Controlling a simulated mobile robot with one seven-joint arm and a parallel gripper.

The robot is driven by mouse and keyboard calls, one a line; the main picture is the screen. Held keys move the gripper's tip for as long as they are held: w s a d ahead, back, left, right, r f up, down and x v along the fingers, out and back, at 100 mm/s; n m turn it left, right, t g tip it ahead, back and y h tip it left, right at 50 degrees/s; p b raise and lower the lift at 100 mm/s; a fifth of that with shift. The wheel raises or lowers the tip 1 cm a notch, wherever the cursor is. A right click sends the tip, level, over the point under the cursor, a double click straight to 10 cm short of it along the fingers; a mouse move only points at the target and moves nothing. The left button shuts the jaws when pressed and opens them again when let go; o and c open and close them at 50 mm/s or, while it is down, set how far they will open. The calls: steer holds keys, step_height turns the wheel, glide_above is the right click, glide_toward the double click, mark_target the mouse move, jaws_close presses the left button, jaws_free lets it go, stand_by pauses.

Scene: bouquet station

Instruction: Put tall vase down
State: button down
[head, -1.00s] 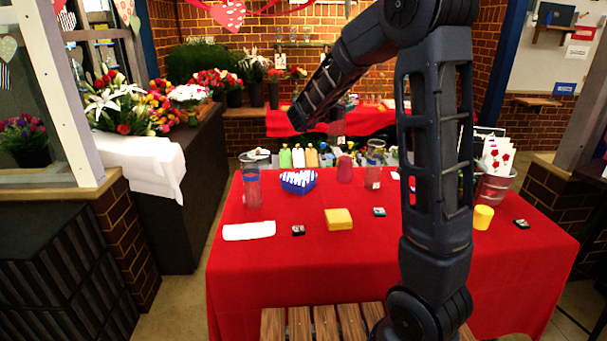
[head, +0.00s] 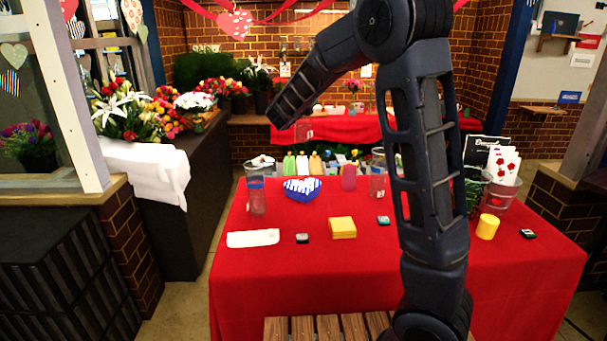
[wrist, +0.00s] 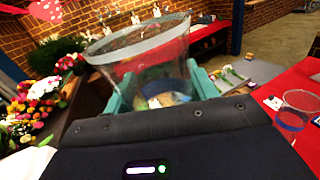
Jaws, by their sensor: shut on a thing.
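My gripper (wrist: 165,86) shows teal fingers on both sides of a clear glass vase (wrist: 145,48) in the wrist view. It is shut on this vase, whose wide rim faces the camera. In the head view a clear glass piece, seemingly the held vase (head: 304,130), shows beside the end of my forearm, above the far side of the red table (head: 340,268). My fingers are hidden there. Another clear vase (head: 256,198) with a blue band stands at the table's left; a glass with a blue band (wrist: 295,112) also shows on red cloth in the wrist view.
A blue-striped heart box (head: 301,189), another clear glass (head: 377,178), yellow block (head: 342,227), white cloth (head: 253,238) and yellow cylinder (head: 487,227) are on the table. Bottles line its back. A bucket with cards (head: 497,197) stands right. The front cloth is clear.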

step_height(320, 180, down, 19)
stand_by(0.7)
steer(key=shift+f, duration=0.15)
steer(key=shift+c, duration=2.3)
jaws_free()
steer(key=shift+f, duration=0.1)
